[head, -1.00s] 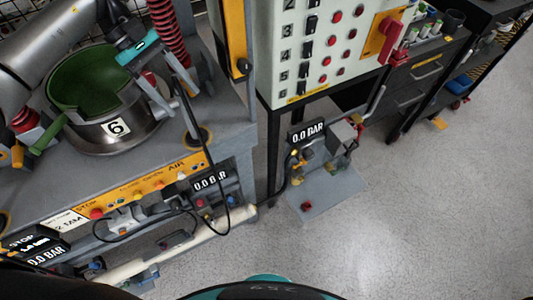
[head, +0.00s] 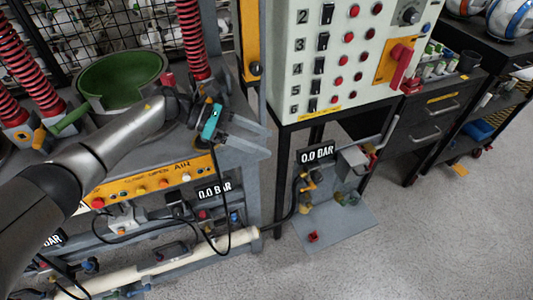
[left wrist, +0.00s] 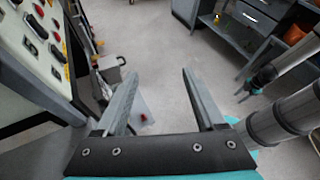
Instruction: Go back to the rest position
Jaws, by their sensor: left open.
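My left gripper (head: 266,142) is at the front right corner of the press bench, in front of the panel stand. Its two fingers point right and are apart, with nothing between them. In the left wrist view the open fingers (left wrist: 160,73) have grey floor between them. My left arm crosses in front of the green-lined press bowl (head: 122,78), hiding part of its lower side. At the right of the left wrist view my other arm shows, with a small dark and teal end (left wrist: 262,78); its jaws are too small to read.
The numbered control panel (head: 345,60) stands close to the right of the gripper. Below it is a stand with a 0.0 BAR display (head: 318,152). A dark drawer cabinet (head: 430,110) is further right. The floor at front right is clear.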

